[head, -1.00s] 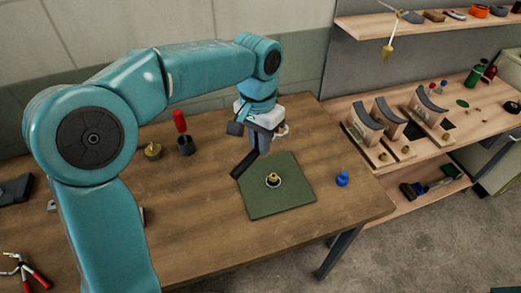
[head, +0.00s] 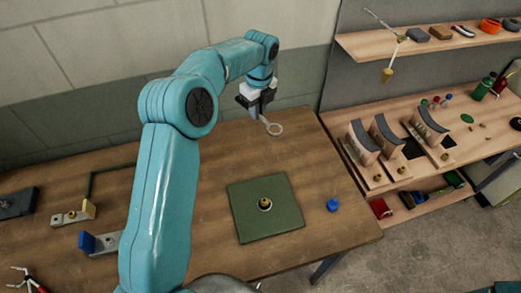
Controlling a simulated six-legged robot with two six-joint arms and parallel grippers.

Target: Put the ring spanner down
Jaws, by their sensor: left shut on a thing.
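The ring spanner (head: 275,129) is a light grey tool with a round open ring at its end, in the head view towards the back of the wooden table. My left gripper (head: 258,112) is shut on its handle, and the ring sticks out to the right. The spanner is close to the table top; I cannot tell whether it touches it. The part of the handle between the fingers is hidden. My right gripper is not in view.
A green mat (head: 240,222) with a brass fitting (head: 265,204) lies mid-table. A blue piece (head: 333,204) stands right of it. Bare table (head: 310,160) surrounds the spanner. A shelf unit (head: 350,180) with curved-top blocks stands to the right. A blue-ended clamp (head: 100,243) lies left.

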